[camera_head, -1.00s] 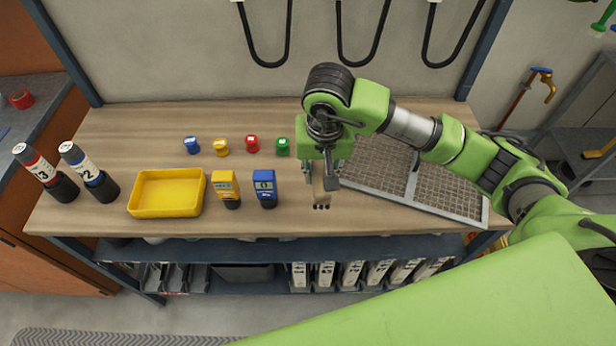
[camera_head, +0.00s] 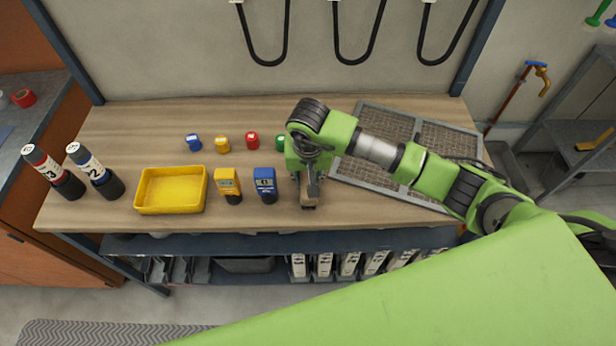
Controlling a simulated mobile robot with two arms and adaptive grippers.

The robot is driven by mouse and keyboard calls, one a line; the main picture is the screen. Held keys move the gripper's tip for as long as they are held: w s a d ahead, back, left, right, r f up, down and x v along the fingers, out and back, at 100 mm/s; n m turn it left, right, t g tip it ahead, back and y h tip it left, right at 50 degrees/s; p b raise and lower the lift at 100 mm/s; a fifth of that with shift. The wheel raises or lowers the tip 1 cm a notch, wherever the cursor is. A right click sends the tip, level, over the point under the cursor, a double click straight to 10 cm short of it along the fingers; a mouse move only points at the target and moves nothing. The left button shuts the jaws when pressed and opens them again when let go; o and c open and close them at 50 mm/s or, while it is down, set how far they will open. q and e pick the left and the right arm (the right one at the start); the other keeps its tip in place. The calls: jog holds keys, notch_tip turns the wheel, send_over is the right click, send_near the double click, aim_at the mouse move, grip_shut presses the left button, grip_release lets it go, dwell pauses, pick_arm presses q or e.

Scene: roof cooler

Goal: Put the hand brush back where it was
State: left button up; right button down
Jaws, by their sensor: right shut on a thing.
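The hand brush (camera_head: 309,194) shows only in part, as a light brown piece with a dark end, near the front edge of the workbench (camera_head: 400,214). My right gripper (camera_head: 308,181) is above it, pointing down, and is shut on it. The gripper and wrist hide most of the brush. I cannot tell whether the brush touches the bench top. My left gripper is not in view.
Blue (camera_head: 265,184) and yellow (camera_head: 228,184) meters stand just left of the gripper, beside a yellow tray (camera_head: 171,208). Small colored caps (camera_head: 222,144) line up behind. A mesh filter panel (camera_head: 385,123) lies at right, under my arm. Two labelled bottles (camera_head: 95,170) stand far left.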

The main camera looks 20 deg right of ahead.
aim_at(308, 179)
jog(key=shift+f, duration=0.2)
jog(key=c, duration=1.6)
grip_release()
jog(key=shift+r, duration=0.1)
jog(key=shift+c, duration=0.2)
jog(key=shift+r, duration=0.45)
jog(key=r+b, duration=0.1)
jog(key=r, duration=0.2)
jog(key=s+r+b, duration=0.1)
jog(key=r, duration=0.3)
jog(key=r+b, duration=0.1)
jog(key=r, duration=0.2)
jog(key=shift+s+a+r+b, duration=0.25)
jog(key=shift+s+b, duration=0.05)
jog(key=shift+b, duration=0.1)
jog(key=shift+s+r, duration=0.1)
jog(key=shift+r, duration=0.3)
